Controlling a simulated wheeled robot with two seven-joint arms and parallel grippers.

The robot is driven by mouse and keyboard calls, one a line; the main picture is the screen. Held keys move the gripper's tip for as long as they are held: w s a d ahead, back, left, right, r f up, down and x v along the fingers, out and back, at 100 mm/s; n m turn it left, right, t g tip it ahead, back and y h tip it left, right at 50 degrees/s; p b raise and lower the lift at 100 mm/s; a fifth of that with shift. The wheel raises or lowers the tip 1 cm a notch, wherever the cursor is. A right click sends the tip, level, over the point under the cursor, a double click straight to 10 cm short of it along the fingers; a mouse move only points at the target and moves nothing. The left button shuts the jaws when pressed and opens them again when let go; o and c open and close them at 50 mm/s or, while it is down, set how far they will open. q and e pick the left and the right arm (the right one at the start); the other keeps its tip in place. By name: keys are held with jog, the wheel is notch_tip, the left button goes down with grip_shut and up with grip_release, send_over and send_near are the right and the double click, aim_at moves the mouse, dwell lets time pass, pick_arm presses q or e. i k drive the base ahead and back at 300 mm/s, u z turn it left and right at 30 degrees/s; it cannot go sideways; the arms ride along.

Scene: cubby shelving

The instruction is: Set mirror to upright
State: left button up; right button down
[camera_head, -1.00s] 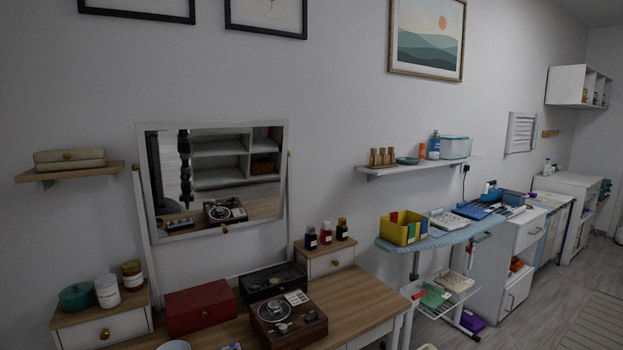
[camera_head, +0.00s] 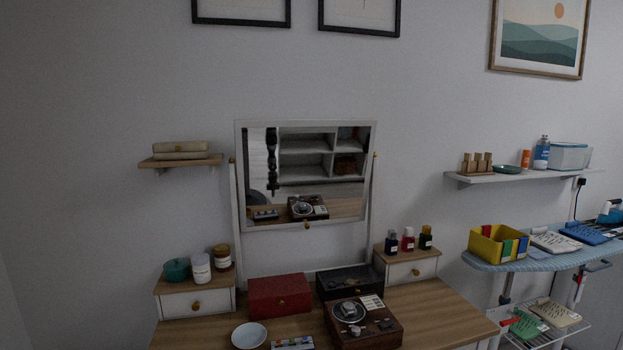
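The mirror (camera_head: 310,205) is a rectangular glass in a white frame at the back of the wooden dressing table (camera_head: 437,308). It hangs between two white posts with wooden pivot knobs. A small round knob (camera_head: 307,226) sits at its lower edge. The mirror looks tilted against its posts, with its face showing the tabletop, a device and shelving in reflection. Neither of my grippers is in view.
On the table stand a red box (camera_head: 279,296), a black box (camera_head: 345,284), a wooden device with a dial (camera_head: 364,325) and a white bowl (camera_head: 249,336). Small drawers with jars and bottles flank the mirror. A wall shelf (camera_head: 181,161) is at left; an ironing board (camera_head: 545,255) is at right.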

aim_at(291, 173)
jog(key=k, duration=0.65)
jog(key=z, duration=0.6)
jog(key=i, duration=0.55)
jog(key=z, duration=1)
jog(key=i, duration=0.8)
jog(key=u, duration=0.55)
jog(key=i, duration=0.95)
jog(key=u, duration=0.85)
